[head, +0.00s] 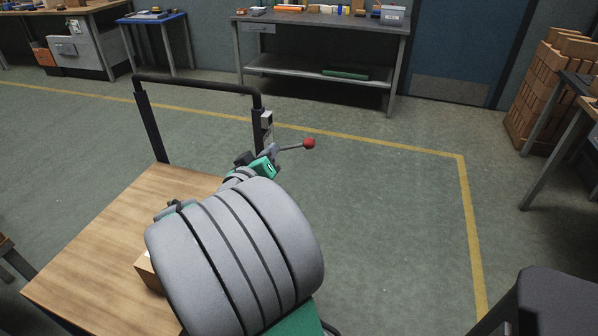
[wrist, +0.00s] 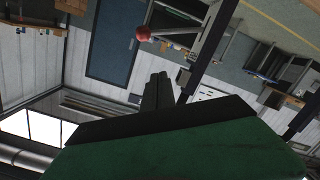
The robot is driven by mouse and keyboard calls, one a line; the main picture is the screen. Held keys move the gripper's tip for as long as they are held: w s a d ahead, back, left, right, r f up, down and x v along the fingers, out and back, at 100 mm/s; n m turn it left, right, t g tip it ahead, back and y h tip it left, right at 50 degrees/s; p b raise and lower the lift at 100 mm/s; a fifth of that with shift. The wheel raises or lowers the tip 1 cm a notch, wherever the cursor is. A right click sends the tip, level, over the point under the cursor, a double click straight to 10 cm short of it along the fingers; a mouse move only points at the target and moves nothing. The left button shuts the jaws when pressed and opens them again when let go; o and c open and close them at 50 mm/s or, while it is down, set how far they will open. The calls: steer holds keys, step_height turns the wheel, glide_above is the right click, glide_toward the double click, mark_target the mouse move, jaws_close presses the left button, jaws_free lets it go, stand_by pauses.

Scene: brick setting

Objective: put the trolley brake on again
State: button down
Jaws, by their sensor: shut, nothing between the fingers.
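The trolley has a wooden deck (head: 100,235) and a black push handle (head: 195,83) at its far end. A brake lever with a red knob (head: 309,143) sticks out to the right from the handle's right post (head: 257,128). The red knob also shows at the top of the wrist view (wrist: 143,33), with its rod running right to the post. My gripper (head: 268,158) is beside the lever's inner end, largely hidden by my arm. In the wrist view its dark fingers (wrist: 158,85) are together and empty, apart from the knob in the picture. I cannot tell whether they touch the rod.
A small cardboard box (head: 148,271) lies on the deck, partly behind my arm. A workbench (head: 320,20) stands at the back, stacked bricks (head: 555,90) at the right, and a dark seat (head: 560,300) at the lower right. The floor right of the trolley is clear.

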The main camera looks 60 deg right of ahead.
steer(key=shift+s+d+r+h, duration=0.15)
steer(key=shift+s+d+h, duration=0.3)
steer(key=shift+s+h, duration=0.05)
steer(key=d+f+p, duration=0.1)
steer(key=d+f, duration=0.2)
steer(key=d, duration=0.8)
steer(key=shift+s+f, duration=0.35)
steer(key=shift+s, duration=0.1)
steer(key=shift+f, duration=0.1)
